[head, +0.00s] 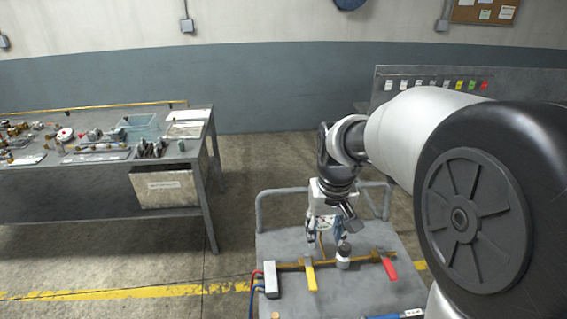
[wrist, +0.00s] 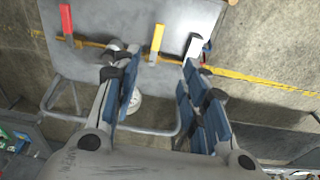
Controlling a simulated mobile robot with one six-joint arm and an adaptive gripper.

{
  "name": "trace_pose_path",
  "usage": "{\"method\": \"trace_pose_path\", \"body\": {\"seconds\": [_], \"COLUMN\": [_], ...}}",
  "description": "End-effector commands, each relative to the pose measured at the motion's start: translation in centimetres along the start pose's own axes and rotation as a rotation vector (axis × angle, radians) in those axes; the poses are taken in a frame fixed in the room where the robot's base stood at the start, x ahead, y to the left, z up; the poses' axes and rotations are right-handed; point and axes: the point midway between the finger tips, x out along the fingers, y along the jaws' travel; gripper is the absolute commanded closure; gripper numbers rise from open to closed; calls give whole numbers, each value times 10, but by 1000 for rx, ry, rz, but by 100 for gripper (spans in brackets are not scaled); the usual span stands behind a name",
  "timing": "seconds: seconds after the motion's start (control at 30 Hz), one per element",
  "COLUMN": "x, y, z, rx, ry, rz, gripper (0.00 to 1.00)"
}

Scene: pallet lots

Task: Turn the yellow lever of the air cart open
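The air cart (head: 350,300) has a grey top with a brass pipe (head: 290,266) running across it. The yellow lever (head: 310,278) sits on the pipe and points crosswise to it, toward the front of the cart. In the wrist view the yellow lever (wrist: 157,40) shows beyond and between my fingertips, not touched by them. My gripper (head: 325,240) hangs above the back of the cart, behind the pipe. In the wrist view my gripper (wrist: 161,62) is open and empty, with blue pads apart.
A red lever (head: 389,268) is right of the yellow one, with a round dark-topped fitting (head: 343,257) between them. A grey-white block (head: 271,280) with hoses ends the pipe at left. A rail (head: 275,193) rises at the cart's back. A cluttered workbench (head: 70,205) stands left.

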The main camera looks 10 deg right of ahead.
Motion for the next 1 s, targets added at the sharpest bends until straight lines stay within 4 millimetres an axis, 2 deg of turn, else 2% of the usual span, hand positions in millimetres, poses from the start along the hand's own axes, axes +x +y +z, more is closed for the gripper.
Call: {"method": "trace_pose_path", "body": {"seconds": [0.03,0.1,0.2,0.33,0.57,0.67,1.0], "x": [21,45,74,100,121,137,211], "y": [0,0,0,0,0,0,0], "z": [-14,-29,-44,-54,-56,-53,-44], "rx": [0,0,0,-1,-1,0,0], "ry": [-31,-59,-89,-113,-123,-125,-126], "rz": [0,0,-1,-1,-1,-1,-1], "gripper": [60,60,60,60,60,60,60]}}
